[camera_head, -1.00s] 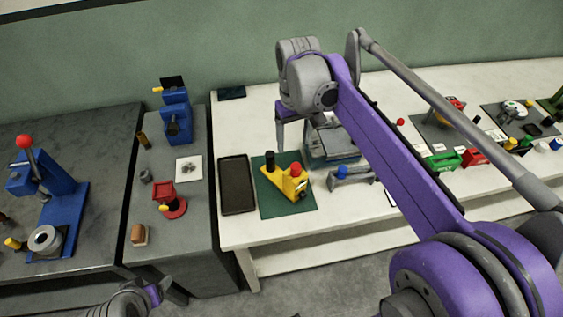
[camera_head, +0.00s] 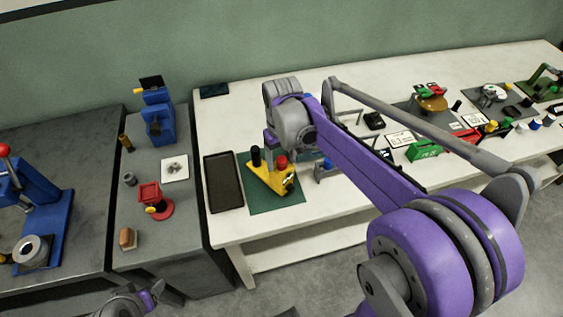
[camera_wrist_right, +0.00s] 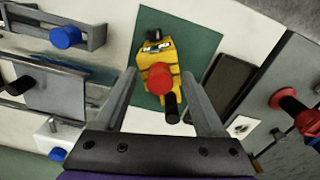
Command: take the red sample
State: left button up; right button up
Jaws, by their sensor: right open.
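A red round-topped piece (camera_head: 282,161), which looks like the red sample, stands on a yellow fixture (camera_head: 262,178) on a dark green mat (camera_head: 288,197). In the right wrist view the red piece (camera_wrist_right: 160,78) shows between the open fingers of my right gripper (camera_wrist_right: 159,73), with no visible contact. A black cylinder (camera_wrist_right: 172,108) stands beside it on the fixture. In the head view my right gripper (camera_head: 272,142) is just above and behind the fixture; its fingertips are hard to make out. Part of my left gripper (camera_head: 145,300) shows at the bottom edge, its jaws unclear.
A dark empty tray (camera_head: 223,183) lies left of the mat. A small stand with a blue knob (camera_head: 327,163) is close on the right. A grey bench (camera_head: 150,215) with a red-based device (camera_head: 156,207) adjoins at the left.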

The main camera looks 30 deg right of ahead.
grip_shut()
jog(key=shift+r, duration=0.15)
